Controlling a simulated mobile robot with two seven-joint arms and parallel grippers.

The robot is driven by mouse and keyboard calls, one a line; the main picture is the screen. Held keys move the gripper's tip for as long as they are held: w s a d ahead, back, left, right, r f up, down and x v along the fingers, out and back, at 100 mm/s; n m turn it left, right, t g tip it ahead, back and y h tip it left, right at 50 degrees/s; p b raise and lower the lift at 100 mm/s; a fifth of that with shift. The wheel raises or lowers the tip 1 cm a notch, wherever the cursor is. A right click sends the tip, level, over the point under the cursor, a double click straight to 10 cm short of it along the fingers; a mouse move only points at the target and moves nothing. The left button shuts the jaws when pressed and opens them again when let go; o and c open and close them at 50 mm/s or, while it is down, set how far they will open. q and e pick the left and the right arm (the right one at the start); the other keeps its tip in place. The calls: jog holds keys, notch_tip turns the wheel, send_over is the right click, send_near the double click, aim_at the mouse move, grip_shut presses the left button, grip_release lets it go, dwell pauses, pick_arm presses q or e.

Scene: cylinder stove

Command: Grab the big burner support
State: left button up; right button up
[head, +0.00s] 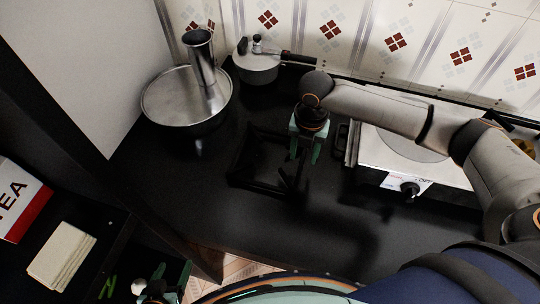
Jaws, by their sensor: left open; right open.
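The big burner support (240,172) appears as a black, roughly square frame on the black counter (225,215), left of the stove. It is dark on dark, so its exact edges are hard to tell. My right gripper (305,160) has green fingers, points down and is open over the frame's right part. I cannot tell whether its fingers touch the frame. My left gripper (165,280) is low at the bottom left, partly cut by the picture's edge, open and away from the frame.
A white stove (370,152) with a knob stands right of the frame, partly behind my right arm. A metal pan (160,98) with a steel cylinder (200,55) and a lidded pot (257,70) stand at the back left. A tea box (18,205) is at left. The front counter is clear.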

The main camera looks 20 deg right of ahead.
aim_at(301, 163)
jog(key=f, duration=0.4)
jog(key=shift+w, duration=0.2)
grip_shut()
jog(key=shift+r, duration=0.1)
dwell(1.1)
